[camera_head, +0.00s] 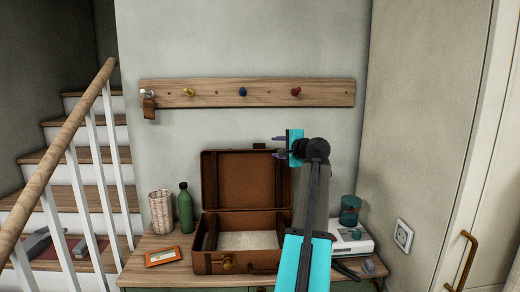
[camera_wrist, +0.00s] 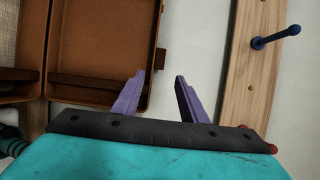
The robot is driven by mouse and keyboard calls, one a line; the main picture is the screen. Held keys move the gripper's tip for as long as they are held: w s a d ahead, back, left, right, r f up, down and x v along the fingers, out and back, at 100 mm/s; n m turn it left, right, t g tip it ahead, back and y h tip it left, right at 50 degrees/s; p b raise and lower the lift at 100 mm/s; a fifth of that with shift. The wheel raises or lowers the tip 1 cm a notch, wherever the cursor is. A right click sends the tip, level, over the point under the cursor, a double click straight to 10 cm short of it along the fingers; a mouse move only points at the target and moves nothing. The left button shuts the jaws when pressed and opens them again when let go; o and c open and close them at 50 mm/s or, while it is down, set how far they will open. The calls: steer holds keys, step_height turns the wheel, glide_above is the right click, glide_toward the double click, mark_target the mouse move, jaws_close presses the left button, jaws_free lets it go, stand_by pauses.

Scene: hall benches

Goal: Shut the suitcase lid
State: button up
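The brown suitcase (camera_head: 212,262) stands on the bench with its lid (camera_head: 240,180) raised upright against the wall. Its inside shows a pale bottom, and a brass clasp (camera_head: 227,263) is on its front. In the wrist view the lid (camera_wrist: 100,50) lies to the left, turned sideways, with part of the suitcase base (camera_wrist: 18,55) at the far left edge. My gripper (camera_head: 277,146) is at the lid's upper right corner, near its top edge. In the wrist view my gripper (camera_wrist: 163,77) has its two purple fingers apart with nothing between them. I cannot tell whether it touches the lid.
A wooden peg rail (camera_head: 215,93) with coloured pegs is on the wall above; a blue peg (camera_wrist: 275,38) shows close in the wrist view. A green bottle (camera_head: 186,212) and woven cup (camera_head: 160,212) stand left, a teal glass (camera_head: 350,210) right. A framed item (camera_head: 163,257) lies front left.

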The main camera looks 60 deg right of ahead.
mark_target(259, 146)
steer(key=p+x, duration=0.2)
steer(key=x, duration=1.2)
steer(key=shift+p, duration=0.4)
steer(key=shift+a, duration=0.1)
jaws_close()
steer(key=shift+a, duration=0.2)
steer(key=shift+d, duration=0.1)
